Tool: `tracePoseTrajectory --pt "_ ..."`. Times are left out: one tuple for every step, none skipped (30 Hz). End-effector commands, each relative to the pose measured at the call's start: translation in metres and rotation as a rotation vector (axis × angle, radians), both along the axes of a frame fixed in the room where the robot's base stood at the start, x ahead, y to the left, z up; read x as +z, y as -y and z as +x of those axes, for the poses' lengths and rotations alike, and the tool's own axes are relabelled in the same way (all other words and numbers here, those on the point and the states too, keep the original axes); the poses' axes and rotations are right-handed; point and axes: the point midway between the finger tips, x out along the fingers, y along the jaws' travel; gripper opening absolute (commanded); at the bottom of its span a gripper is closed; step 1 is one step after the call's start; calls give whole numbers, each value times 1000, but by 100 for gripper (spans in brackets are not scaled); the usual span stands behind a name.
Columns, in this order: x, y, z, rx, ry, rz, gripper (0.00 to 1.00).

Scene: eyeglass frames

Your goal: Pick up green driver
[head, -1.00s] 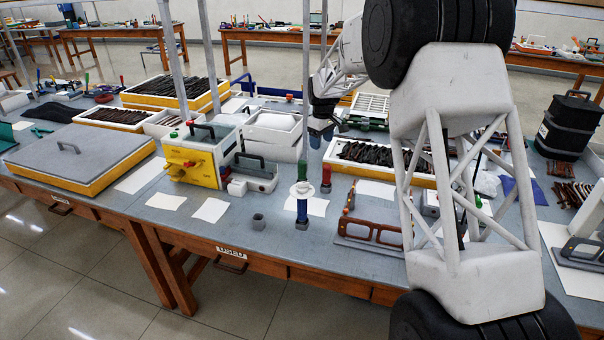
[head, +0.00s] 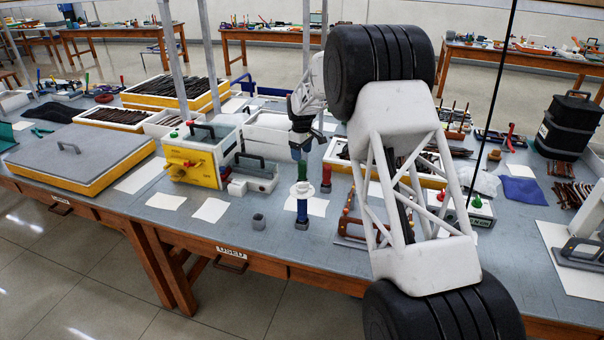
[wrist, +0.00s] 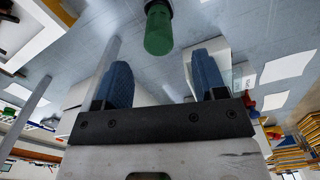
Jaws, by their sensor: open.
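My gripper (head: 299,152) is just above the green handle in the head view. In the wrist view my gripper (wrist: 158,78) is open, with two blue fingers spread and nothing between them. The driver's lower part is hidden in the holder.
A red-handled driver (head: 326,178) stands close behind and right of the green one. A small grey cup (head: 258,221) is at front left, a yellow and white box (head: 192,165) further left. A tray with dark items (head: 342,155) lies behind, partly covered by my arm.

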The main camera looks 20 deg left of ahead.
Motion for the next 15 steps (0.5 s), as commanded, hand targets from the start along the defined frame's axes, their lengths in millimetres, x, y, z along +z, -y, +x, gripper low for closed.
tracePoseTrajectory --pt "-4 0 0 0 -1 -1 65" --pt "-6 0 0 0 -2 -1 65" --pt "-9 0 0 0 -2 -1 65" --pt "-12 0 0 0 -2 -1 65" --pt "-14 0 -1 0 -2 -1 65" --pt "-17 0 0 0 -2 -1 65" --pt "-19 0 0 0 -1 -1 65" --pt "-21 0 0 0 -1 -1 65" --pt "-23 0 0 0 -1 -1 65" --pt "-24 0 0 0 0 0 65" --pt "-24 0 0 0 0 0 65" --pt "-25 0 0 0 0 0 65" --pt "-25 0 0 0 0 0 65" --pt "-25 0 0 0 0 0 65" --pt "-25 0 0 0 0 0 65"
